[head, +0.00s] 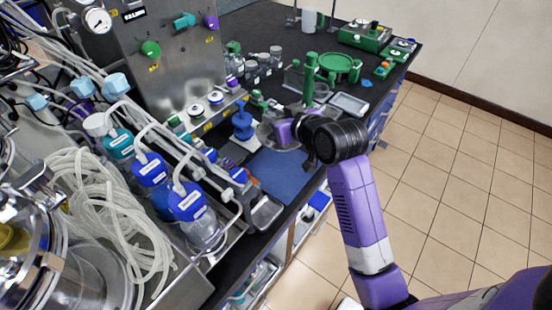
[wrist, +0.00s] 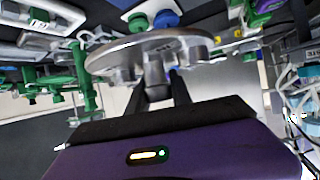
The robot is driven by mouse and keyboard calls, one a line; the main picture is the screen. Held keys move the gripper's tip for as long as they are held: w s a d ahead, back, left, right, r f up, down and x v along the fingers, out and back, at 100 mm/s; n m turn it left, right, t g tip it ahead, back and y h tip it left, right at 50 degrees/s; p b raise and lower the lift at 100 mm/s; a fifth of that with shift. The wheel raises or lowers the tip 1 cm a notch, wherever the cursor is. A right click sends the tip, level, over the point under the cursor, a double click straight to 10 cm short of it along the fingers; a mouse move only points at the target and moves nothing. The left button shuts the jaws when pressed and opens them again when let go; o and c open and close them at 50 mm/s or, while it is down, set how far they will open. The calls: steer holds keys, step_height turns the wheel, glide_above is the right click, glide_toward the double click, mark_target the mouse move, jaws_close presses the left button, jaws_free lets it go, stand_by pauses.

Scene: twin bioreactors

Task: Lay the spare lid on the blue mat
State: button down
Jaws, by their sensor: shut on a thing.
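The spare lid (wrist: 120,58) is a round, shiny metal disc with short stubs on its underside. My gripper (wrist: 154,92) is shut on a stub in the middle of the lid, and the lid stands out beyond the fingers. In the head view the lid (head: 267,133) shows as a grey disc, partly hidden by my purple wrist. The blue mat (head: 282,176) lies flat on the black bench, nearer the camera than my wrist. Its visible part is bare. The lid appears held above the bench near the mat's far edge; its exact height is hard to tell.
Blue-capped bottles (head: 187,202) with tubing stand left of the mat. A small grey tray (head: 266,213) sits at its near corner. A blue stacked piece (head: 242,122) stands left of the lid. Green labware (head: 310,75) and a white tray (head: 348,104) lie beyond.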

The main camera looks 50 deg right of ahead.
mark_target(276, 162)
step_height(276, 162, down, 14)
steer(key=shift+d+f, duration=0.1)
stand_by(0.5)
steer(key=shift+f, duration=0.1)
steer(key=c, duration=1.1)
jaws_free()
steer(key=shift+c, duration=0.2)
